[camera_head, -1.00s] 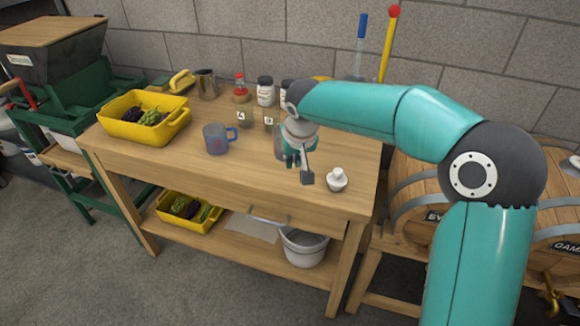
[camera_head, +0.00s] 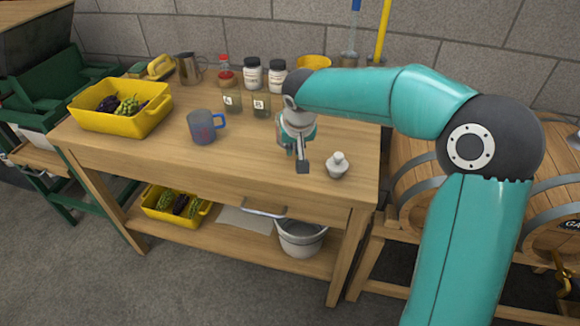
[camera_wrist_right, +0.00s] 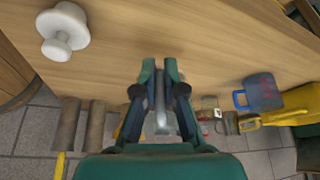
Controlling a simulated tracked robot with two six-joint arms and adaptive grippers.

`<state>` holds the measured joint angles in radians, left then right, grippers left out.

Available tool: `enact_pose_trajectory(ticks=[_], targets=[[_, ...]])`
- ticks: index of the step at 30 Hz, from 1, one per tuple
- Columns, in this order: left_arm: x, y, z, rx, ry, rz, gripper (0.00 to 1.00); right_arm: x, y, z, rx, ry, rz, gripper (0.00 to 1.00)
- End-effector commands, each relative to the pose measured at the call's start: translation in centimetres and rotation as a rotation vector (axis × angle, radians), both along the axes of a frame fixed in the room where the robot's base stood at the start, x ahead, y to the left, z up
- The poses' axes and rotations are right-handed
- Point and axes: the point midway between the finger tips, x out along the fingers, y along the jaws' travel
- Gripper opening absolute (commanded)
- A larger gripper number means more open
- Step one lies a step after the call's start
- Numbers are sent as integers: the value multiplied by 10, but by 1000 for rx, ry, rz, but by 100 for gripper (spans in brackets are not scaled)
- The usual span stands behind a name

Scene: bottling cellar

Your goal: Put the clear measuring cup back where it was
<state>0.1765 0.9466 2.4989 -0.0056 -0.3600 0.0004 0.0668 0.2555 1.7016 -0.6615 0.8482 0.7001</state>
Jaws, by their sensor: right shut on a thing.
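My right gripper (camera_head: 300,158) hangs low over the front right of the wooden bench, left of the white stopper. In the right wrist view its fingers (camera_wrist_right: 160,68) are shut on a pale clear thing (camera_wrist_right: 162,118). It appears to be the clear measuring cup, but my gripper and arm hide most of it, so its shape and any contact with the bench cannot be told. A translucent blue-grey cup with a blue handle (camera_head: 203,127) stands upright on the bench left of my gripper; it also shows in the right wrist view (camera_wrist_right: 263,92). My left gripper is not in view.
A white stopper (camera_head: 337,168) stands close right of my gripper. Behind are labelled jars A (camera_head: 232,104) and B (camera_head: 261,105), white-labelled bottles (camera_head: 252,74) and a metal jug (camera_head: 188,69). A yellow grape crate (camera_head: 120,121) is at left. The bench between cup and gripper is clear.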

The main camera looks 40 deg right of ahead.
Motion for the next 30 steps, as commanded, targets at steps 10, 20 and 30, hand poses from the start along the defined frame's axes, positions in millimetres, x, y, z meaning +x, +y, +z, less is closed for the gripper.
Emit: enact_pose_trajectory(ticks=[10,20,30], targets=[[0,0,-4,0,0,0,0,0,-1,-35,0,1,0,0],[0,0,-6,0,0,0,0,0,-1,-54,0,-4,-1,0],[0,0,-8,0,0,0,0,0,-1,-55,0,-2,-2,30]])
